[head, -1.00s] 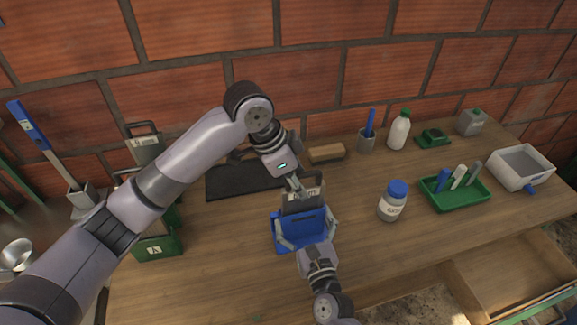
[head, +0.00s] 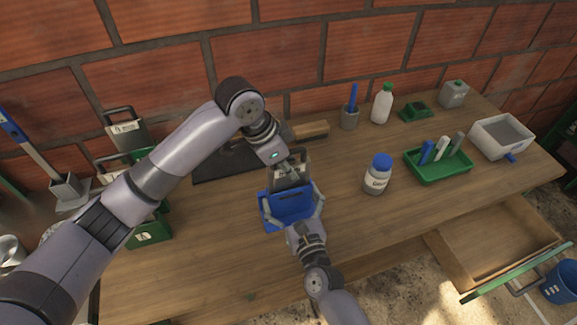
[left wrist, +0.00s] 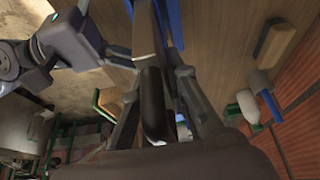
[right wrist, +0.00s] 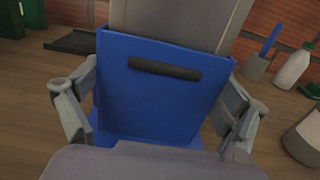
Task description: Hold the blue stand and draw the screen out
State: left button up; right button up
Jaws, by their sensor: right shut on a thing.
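The blue stand (head: 288,210) sits on the wooden table, with the grey screen (head: 290,174) upright in it. The stand fills the middle of the right wrist view (right wrist: 160,105), with a dark slot in its face and the screen (right wrist: 180,20) rising from its top. My right gripper (head: 292,208) is shut on the stand, one finger at each side. My left gripper (head: 292,168) is at the top of the screen from above. In the left wrist view the screen's black handle (left wrist: 155,105) lies between its fingers; whether they grip it is unclear.
A blue-lidded jar (head: 377,175) stands right of the stand. Behind are a dark mat (head: 220,165), a wooden block (head: 310,130) and a grey cup (head: 349,117). A green tray (head: 440,168) is farther right. An open drawer (head: 495,235) juts out at front right.

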pick_arm(q)
grip_shut()
jog(key=shift+w+r, duration=0.1)
jog(key=shift+r, duration=0.05)
dwell(1.1)
jog(key=shift+r, duration=6.4)
pick_arm(e)
jog(key=shift+f, duration=0.1)
jog(key=o, duration=1)
jog(key=shift+c, duration=0.2)
